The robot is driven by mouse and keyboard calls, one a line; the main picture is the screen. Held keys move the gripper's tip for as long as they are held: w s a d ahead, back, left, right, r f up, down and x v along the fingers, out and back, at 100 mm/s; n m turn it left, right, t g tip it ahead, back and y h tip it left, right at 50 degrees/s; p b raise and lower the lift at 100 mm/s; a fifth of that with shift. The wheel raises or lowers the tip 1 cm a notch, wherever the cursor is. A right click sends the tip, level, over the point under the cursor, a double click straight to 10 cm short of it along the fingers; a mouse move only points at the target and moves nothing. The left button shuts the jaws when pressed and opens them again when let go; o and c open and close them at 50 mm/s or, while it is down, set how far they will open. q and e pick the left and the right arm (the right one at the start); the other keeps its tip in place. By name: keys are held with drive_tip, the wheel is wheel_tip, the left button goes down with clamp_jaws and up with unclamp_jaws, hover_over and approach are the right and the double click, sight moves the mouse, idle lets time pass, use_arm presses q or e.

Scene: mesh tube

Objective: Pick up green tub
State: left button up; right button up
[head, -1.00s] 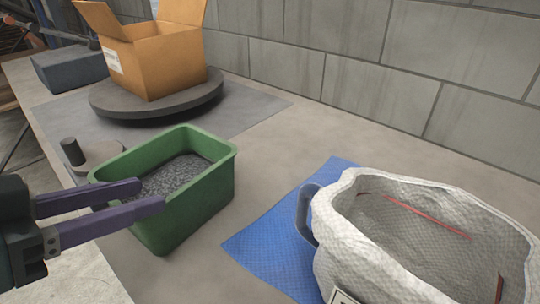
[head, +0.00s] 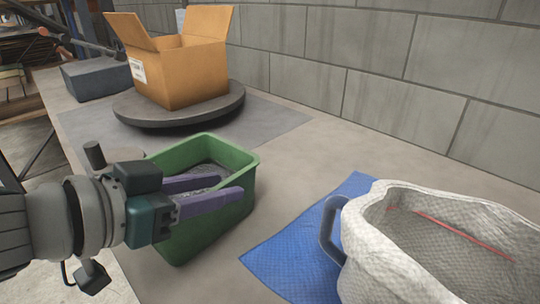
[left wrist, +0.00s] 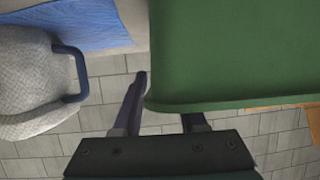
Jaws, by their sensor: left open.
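The green tub (head: 210,224) stands upright on the table left of centre in the head view, with grey granular material inside. My left gripper (head: 229,184) is open, its two purple fingers pointing right across the near left part of the tub at about rim height. In the left wrist view the tub's green wall (left wrist: 235,50) fills the upper right. One finger shows beside the tub's edge there; the other is mostly hidden behind the tub. I cannot tell whether either finger touches it. My right gripper is not in view.
An open cardboard box (head: 180,75) sits on a round grey turntable (head: 185,113) behind the tub. A white woven bag (head: 440,240) stands on a blue mat (head: 290,250) at right. A dark block (head: 95,78) is at back left. A block wall (head: 390,70) borders the table.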

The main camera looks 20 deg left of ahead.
use_arm(q)
drive_tip(key=shift+w+d+f, duration=0.1)
drive_tip(key=shift+w, duration=0.1)
drive_tip(key=shift+c, duration=0.3)
clamp_jaws()
idle(0.9)
